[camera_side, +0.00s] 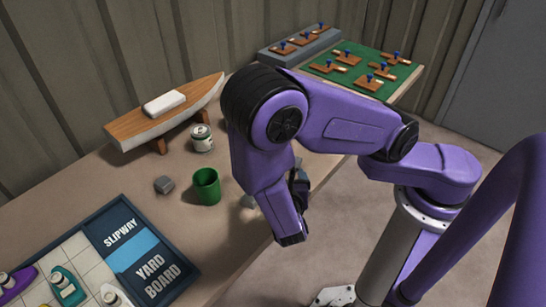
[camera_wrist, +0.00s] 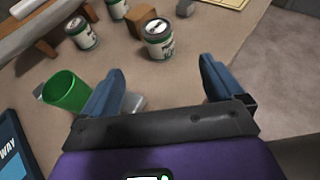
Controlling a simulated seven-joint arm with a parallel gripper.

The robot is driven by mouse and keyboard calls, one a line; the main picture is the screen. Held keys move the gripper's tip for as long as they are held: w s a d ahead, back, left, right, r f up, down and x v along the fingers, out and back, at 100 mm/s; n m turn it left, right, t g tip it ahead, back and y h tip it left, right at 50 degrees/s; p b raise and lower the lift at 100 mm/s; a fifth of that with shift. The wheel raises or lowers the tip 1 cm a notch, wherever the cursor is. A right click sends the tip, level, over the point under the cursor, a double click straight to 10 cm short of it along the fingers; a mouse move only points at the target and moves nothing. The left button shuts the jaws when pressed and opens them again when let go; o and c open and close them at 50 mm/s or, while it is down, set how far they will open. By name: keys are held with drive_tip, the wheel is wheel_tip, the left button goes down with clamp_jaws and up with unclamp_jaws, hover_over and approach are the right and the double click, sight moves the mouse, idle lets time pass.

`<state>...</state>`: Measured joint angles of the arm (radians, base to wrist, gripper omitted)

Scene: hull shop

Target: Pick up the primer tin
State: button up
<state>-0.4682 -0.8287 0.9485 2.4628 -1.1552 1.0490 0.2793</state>
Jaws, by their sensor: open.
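Several white tins with green bands stand on the bench in the wrist view. The nearest tin (camera_wrist: 158,40), with a dark mark on its lid, is upright beyond my fingertips. The labels are too small to read, so I cannot tell which is the primer tin. In the side view one tin (camera_side: 202,139) shows near the hull model; my arm hides the others. My gripper (camera_wrist: 162,76) is open, with nothing between its blue fingers. In the side view my arm mostly hides it.
A green cup (camera_wrist: 66,92) stands left of my gripper, and a pale grey object (camera_wrist: 132,103) lies partly behind the left finger. A brown block (camera_wrist: 140,22) is beside the nearest tin. A hull model (camera_side: 165,112) and yard board (camera_side: 135,250) occupy the bench.

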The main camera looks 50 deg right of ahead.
drive_tip(key=x, duration=1.1)
drive_tip(key=shift+w+d+f, duration=0.1)
drive_tip(key=shift+x, duration=3.05)
drive_tip(key=shift+w, duration=0.1)
drive_tip(key=c, duration=1.3)
drive_tip(key=shift+o, duration=0.2)
